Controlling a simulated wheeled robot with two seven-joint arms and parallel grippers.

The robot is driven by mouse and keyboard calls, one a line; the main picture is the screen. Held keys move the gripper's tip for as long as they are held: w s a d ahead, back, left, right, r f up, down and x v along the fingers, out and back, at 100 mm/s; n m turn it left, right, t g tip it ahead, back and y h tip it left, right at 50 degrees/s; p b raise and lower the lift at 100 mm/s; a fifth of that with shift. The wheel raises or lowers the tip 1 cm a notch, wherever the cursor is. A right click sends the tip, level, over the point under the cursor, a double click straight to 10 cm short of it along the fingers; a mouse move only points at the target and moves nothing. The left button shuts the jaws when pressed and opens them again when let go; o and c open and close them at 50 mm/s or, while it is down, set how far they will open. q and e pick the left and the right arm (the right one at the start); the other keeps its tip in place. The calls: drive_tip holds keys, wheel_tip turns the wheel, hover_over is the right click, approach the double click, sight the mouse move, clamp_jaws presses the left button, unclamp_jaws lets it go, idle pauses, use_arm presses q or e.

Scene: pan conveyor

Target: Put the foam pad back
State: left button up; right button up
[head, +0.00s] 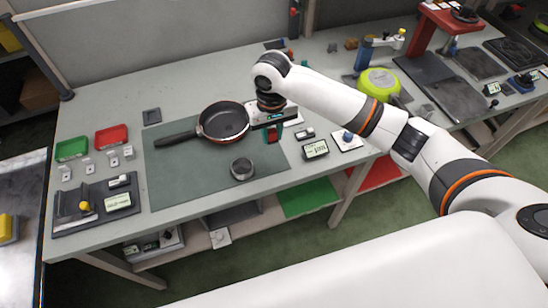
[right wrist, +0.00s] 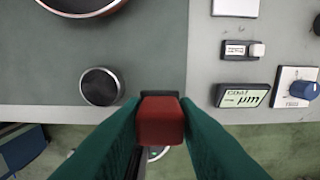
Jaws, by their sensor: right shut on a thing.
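My right gripper (head: 272,134) is over the right part of the green mat (head: 190,185), to the right of the pan (head: 222,122). In the right wrist view its green fingers (right wrist: 160,112) are shut on a small red block (right wrist: 160,122) with a dark edge. I cannot tell for sure whether this block is the foam pad. A round dark-topped puck with a metal side (head: 242,169) stands on the mat below the pan; it also shows in the right wrist view (right wrist: 100,86). My left gripper is not in view.
A coating meter (head: 315,149) and a panel with a blue knob (head: 347,141) lie right of the mat. Green (head: 72,149) and red (head: 111,137) trays stand at the left. A dark square (head: 152,116) lies behind the mat. The mat's front left is clear.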

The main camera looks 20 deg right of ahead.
sight(272, 161)
wheel_tip(272, 161, down, 10)
drive_tip(key=shift+r+p, duration=0.2)
drive_tip(key=shift+p, duration=0.3)
drive_tip(key=o, duration=0.9)
drive_tip(key=shift+f, duration=0.15)
drive_tip(key=shift+o, duration=0.2)
wheel_tip(272, 161, up, 12)
drive_tip(key=shift+r+b, duration=0.2)
drive_tip(key=shift+b, duration=0.2)
